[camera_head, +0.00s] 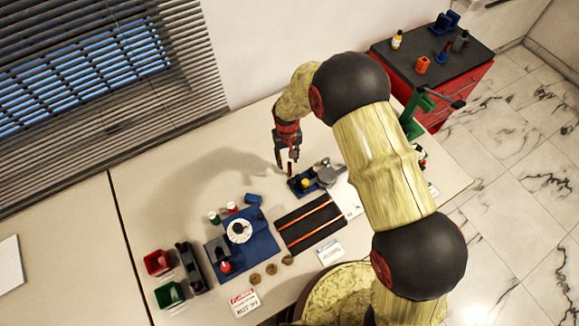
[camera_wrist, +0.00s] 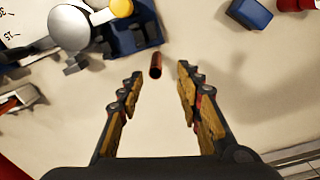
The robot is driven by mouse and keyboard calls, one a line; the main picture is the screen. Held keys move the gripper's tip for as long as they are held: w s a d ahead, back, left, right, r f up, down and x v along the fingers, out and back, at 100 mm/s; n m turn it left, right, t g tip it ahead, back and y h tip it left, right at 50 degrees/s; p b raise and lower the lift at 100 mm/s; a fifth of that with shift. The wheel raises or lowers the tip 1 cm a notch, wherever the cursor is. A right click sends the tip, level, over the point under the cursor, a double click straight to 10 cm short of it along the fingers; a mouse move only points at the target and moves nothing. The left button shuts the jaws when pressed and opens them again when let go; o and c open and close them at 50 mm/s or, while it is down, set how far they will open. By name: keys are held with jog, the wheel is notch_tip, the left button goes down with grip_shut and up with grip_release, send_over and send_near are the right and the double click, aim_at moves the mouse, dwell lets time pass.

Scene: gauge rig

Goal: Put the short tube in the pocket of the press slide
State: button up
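A short dark red tube (camera_head: 289,170) stands at the left end of a blue fixture with a yellow knob and grey disc. In the wrist view the tube (camera_wrist: 155,65) lies ahead of my gripper (camera_wrist: 155,85), roughly centred between the fingertips and beside the fixture's edge. My gripper (camera_head: 287,150) is open, pointing down just above the tube. I see no finger touching it. The green press (camera_head: 416,112) stands at the right of the table, partly behind my arm. Its slide and pocket cannot be made out.
The blue fixture (camera_head: 314,180) is close beside the tube. A dark mat with orange strips (camera_head: 307,226), a blue board (camera_head: 262,245), and red (camera_head: 158,262) and green (camera_head: 169,295) bins lie nearer me. A red cabinet (camera_head: 462,92) stands beyond the table. The table's back left is clear.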

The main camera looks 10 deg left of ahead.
aim_at(289, 163)
jog(key=f, duration=0.5)
jog(key=shift+s+d, duration=0.1)
jog(key=shift+d, duration=0.25)
jog(key=c, duration=0.3)
grip_shut()
